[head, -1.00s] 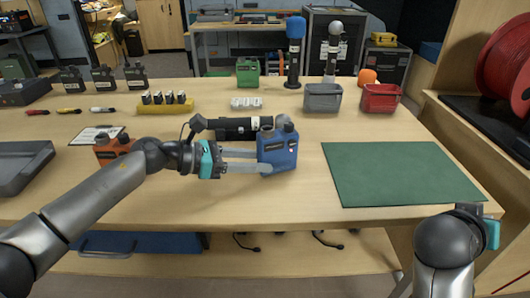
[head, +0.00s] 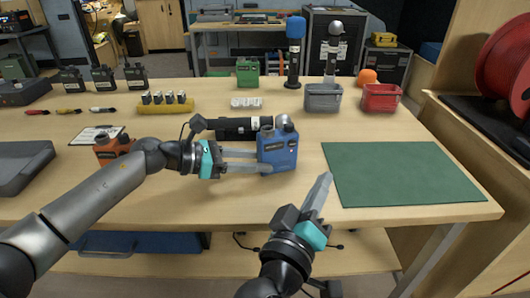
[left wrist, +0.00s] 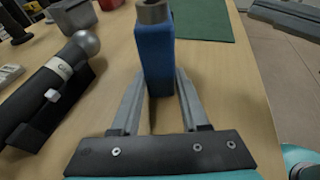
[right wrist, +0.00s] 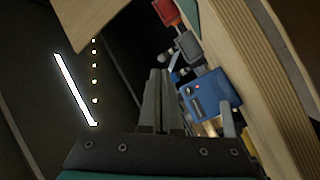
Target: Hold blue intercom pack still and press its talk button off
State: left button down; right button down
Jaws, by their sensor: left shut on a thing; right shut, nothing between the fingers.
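The blue intercom pack (head: 278,150) stands upright on the table in the head view. My left gripper (head: 262,160) is shut on its sides, and the left wrist view shows the blue pack (left wrist: 154,55) between the two fingers. My right gripper (head: 325,182) is shut and empty, in front of the pack and to its right, apart from it, pointing up toward the table. The right wrist view shows the shut fingers (right wrist: 161,75) and the pack (right wrist: 209,97) to their right. The state of the talk button is too small to tell.
A black microphone (head: 240,127) lies just behind the pack. A green mat (head: 400,175) lies to the right. Grey (head: 323,98) and red (head: 381,98) bins stand behind the mat. An orange pack (head: 112,148) stands left. The table front is clear.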

jog(key=shift+w+a+r, duration=0.1)
jog(key=shift+w+a, duration=0.1)
jog(key=shift+a, duration=0.25)
jog(key=shift+w+a, duration=0.4)
jog(key=shift+w, duration=0.9)
jog(key=shift+w+a, duration=0.45)
jog(key=shift+w, duration=0.9)
jog(key=shift+w+a, duration=0.4)
jog(key=shift+w, duration=0.9)
jog(key=shift+w+a, duration=0.1)
jog(key=shift+w, duration=0.3)
jog(key=shift+w, duration=0.15)
jog(key=shift+s, duration=0.6)
jog(key=shift+s+d, duration=0.35)
jog(key=shift+s, duration=0.6)
jog(key=shift+s+d, duration=0.3)
jog(key=shift+s, duration=0.65)
jog(key=shift+s+d, duration=0.35)
jog(key=shift+s, duration=0.6)
